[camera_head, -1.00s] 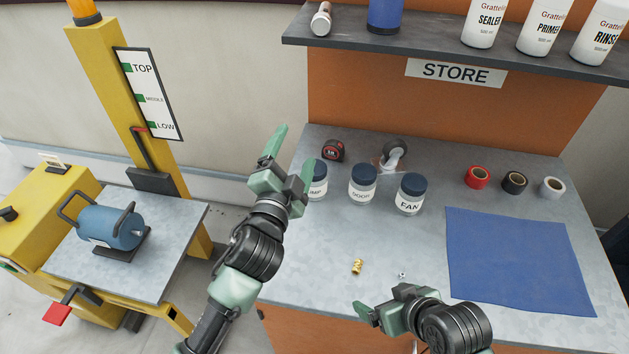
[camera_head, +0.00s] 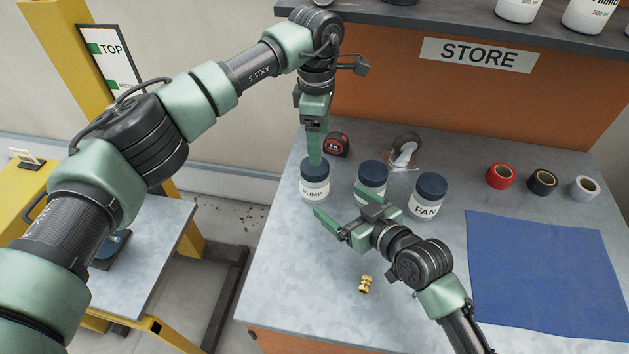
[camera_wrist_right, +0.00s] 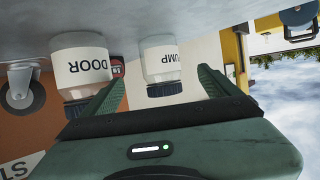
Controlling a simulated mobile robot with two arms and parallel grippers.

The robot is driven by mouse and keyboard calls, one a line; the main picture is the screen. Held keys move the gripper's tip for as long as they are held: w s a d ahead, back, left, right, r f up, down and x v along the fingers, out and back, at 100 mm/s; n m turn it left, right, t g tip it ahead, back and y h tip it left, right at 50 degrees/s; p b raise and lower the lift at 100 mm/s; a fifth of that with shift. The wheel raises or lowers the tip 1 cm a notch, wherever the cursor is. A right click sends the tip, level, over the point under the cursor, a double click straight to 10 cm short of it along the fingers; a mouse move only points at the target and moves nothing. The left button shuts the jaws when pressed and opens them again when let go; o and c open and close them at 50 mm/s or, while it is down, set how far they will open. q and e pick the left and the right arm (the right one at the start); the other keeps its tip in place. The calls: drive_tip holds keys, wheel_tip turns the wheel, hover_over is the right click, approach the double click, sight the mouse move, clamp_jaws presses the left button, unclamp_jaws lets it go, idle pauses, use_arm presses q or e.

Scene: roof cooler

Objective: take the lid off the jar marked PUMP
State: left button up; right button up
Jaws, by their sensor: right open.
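The jar marked PUMP (camera_head: 315,188) stands upright on the grey bench with its dark blue lid (camera_head: 316,169) on. In the right wrist view, which is upside down, the PUMP jar (camera_wrist_right: 161,60) shows between the fingers, beyond them. My left gripper (camera_head: 315,158) points straight down over the lid, its tips at or just above it; I cannot tell whether they touch it. Its fingers are seen edge-on, so their opening is hidden. My right gripper (camera_head: 340,203) is open and empty, low over the bench in front of the PUMP and middle jars.
The middle jar (camera_head: 371,175), partly behind my right gripper, reads DOOR in the wrist view. The FAN jar (camera_head: 427,197) stands right of it. A tape measure (camera_head: 337,144) is behind PUMP. A brass fitting (camera_head: 365,284) lies in front. Tape rolls and a blue mat (camera_head: 540,270) are right.

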sight(315, 183)
drive_tip(key=shift+w+a+r, duration=0.1)
drive_tip(key=shift+w, duration=0.1)
drive_tip(key=x, duration=1.1)
drive_tip(key=shift+w+a, duration=0.1)
drive_tip(key=shift+w, duration=0.15)
clamp_jaws()
